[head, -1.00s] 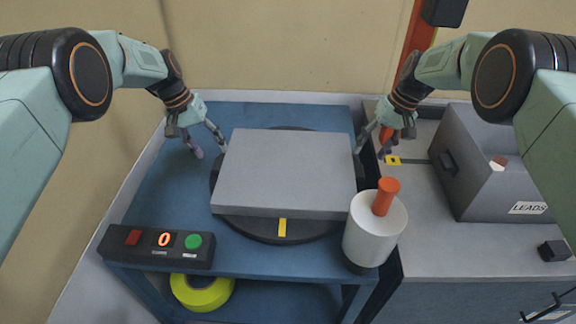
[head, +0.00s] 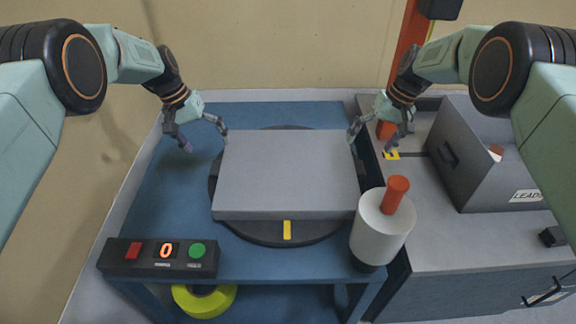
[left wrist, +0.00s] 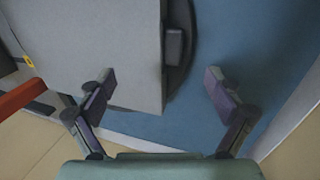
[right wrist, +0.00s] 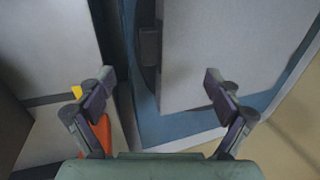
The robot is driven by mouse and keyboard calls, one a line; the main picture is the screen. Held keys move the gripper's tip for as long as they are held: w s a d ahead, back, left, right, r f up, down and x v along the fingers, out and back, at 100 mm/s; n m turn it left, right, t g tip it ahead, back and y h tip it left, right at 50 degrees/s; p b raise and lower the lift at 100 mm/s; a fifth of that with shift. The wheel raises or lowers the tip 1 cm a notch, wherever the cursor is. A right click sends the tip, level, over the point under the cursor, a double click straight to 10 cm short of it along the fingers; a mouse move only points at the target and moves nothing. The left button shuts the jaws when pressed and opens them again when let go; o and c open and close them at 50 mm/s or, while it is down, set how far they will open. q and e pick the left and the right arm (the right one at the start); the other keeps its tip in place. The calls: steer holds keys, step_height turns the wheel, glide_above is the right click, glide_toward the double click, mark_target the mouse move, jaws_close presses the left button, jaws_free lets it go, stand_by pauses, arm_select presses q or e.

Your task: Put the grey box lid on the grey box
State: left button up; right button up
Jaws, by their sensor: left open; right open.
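A flat grey slab (head: 288,172), which looks like the grey box lid, lies level on a round dark turntable (head: 265,231) in the middle of the blue table. I cannot tell whether the grey box is under it. My left gripper (head: 205,139) is open at the slab's far left corner. In the left wrist view the slab's edge (left wrist: 145,50) lies between the open fingers. My right gripper (head: 371,142) is open at the far right corner. In the right wrist view the slab's edge (right wrist: 185,60) also lies between the fingers. Contact is not clear.
A white cylinder with an orange handle (head: 380,228) stands at the slab's near right corner. A button panel (head: 160,257) is at the table's front left. A grey LEADS bin (head: 470,165) stands on the right counter. A yellow roll (head: 204,301) lies below.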

mark_target(221, 166)
arm_select(q)
steer(key=shift+a+f, duration=0.2)
steer(key=shift+f, duration=0.05)
arm_select(e)
steer(key=shift+a+f, duration=0.15)
steer(key=shift+a, duration=0.15)
arm_select(q)
steer(key=x, duration=0.6)
steer(key=shift+w+d+f, duration=0.1)
steer(key=shift+f, duration=0.15)
arm_select(e)
steer(key=x, duration=0.6)
steer(key=shift+f, duration=0.3)
arm_select(q)
steer(key=shift+d+f, duration=0.25)
steer(key=shift+f, duration=0.1)
arm_select(e)
steer(key=shift+f, duration=0.35)
steer(key=shift+a, duration=0.1)
arm_select(q)
steer(key=shift+f, duration=0.1)
